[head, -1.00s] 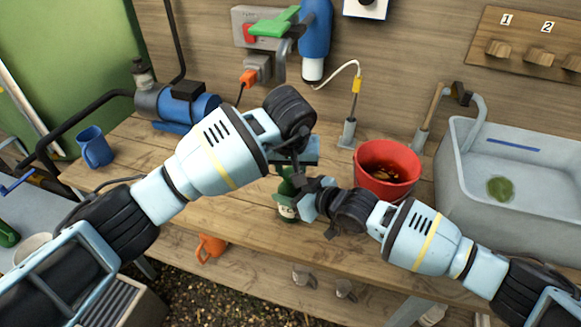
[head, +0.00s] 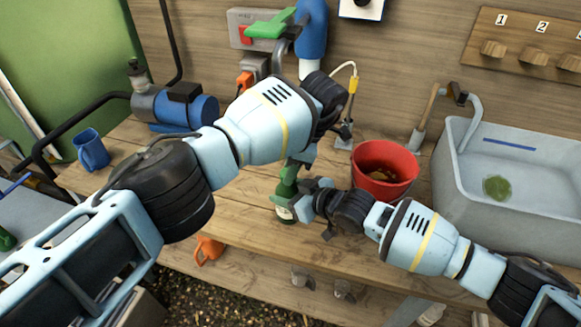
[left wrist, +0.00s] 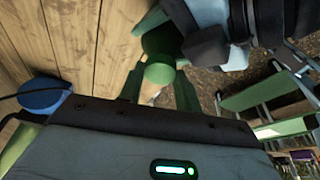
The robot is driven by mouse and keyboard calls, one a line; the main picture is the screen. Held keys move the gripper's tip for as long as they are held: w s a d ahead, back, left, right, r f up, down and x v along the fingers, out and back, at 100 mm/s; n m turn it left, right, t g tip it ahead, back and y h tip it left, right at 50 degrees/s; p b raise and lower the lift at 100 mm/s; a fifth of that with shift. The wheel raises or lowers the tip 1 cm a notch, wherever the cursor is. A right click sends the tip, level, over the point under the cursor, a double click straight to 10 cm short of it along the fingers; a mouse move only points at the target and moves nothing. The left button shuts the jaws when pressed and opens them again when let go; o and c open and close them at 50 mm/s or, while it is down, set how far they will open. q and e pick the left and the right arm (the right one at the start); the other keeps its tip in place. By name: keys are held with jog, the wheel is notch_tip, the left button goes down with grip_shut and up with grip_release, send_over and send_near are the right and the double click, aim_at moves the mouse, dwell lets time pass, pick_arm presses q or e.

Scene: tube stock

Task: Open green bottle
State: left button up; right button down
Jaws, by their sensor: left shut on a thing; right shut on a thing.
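The green bottle (head: 285,190) stands upright near the front edge of the wooden bench, a pale label low on it. My left gripper (head: 302,158) comes from above and is shut on the bottle's top. I cannot tell cap from neck there. My right gripper (head: 304,202) is shut on the bottle's body from the right and covers part of it.
A red bucket (head: 384,172) stands just right of the grippers. A grey sink (head: 455,190) is at the right. A blue mug (head: 92,150) and a blue machine (head: 190,108) are at the left.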

pick_arm(q)
jog(key=shift+n, duration=0.4)
jog(key=o, duration=1.1)
jog(key=shift+r, duration=0.1)
